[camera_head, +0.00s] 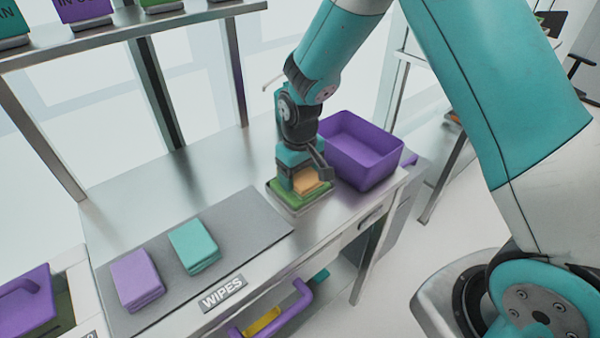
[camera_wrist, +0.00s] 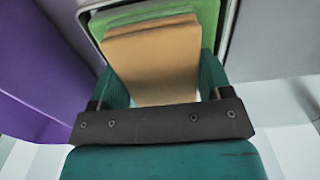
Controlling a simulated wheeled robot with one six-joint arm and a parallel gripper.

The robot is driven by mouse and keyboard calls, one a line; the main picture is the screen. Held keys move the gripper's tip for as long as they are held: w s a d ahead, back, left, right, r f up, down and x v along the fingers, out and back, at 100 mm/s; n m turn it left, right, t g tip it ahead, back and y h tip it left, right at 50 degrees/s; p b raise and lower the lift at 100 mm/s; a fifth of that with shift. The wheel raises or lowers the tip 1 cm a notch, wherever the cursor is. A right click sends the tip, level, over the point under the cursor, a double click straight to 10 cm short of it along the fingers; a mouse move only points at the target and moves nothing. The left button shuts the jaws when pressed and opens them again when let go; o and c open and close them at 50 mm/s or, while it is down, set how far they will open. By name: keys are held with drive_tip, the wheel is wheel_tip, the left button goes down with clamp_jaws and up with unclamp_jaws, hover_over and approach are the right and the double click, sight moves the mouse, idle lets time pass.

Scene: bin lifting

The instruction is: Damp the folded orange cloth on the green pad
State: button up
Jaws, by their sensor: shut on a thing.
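The folded orange cloth (camera_head: 308,182) is between the fingers of my gripper (camera_head: 305,176), which is shut on it. In the wrist view the cloth (camera_wrist: 152,60) fills the space between the two teal fingers (camera_wrist: 160,92). The green pad (camera_head: 292,194) lies in a shallow metal tray (camera_head: 296,208) on the bench. The cloth is over the pad, and the pad (camera_wrist: 208,12) shows beyond it in the wrist view. I cannot tell whether the cloth touches the pad.
A purple bin (camera_head: 362,155) stands just right of the tray. A folded lilac cloth (camera_head: 137,278) and a folded teal cloth (camera_head: 194,246) lie on a grey mat (camera_head: 240,222) to the left, behind the WIPES label (camera_head: 223,293). A shelf (camera_head: 120,30) stands at the back left.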

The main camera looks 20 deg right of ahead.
idle(0.3)
wheel_tip(320, 180, up, 7)
drive_tip(key=p, duration=0.5)
drive_tip(key=shift+p, duration=0.4)
idle(0.4)
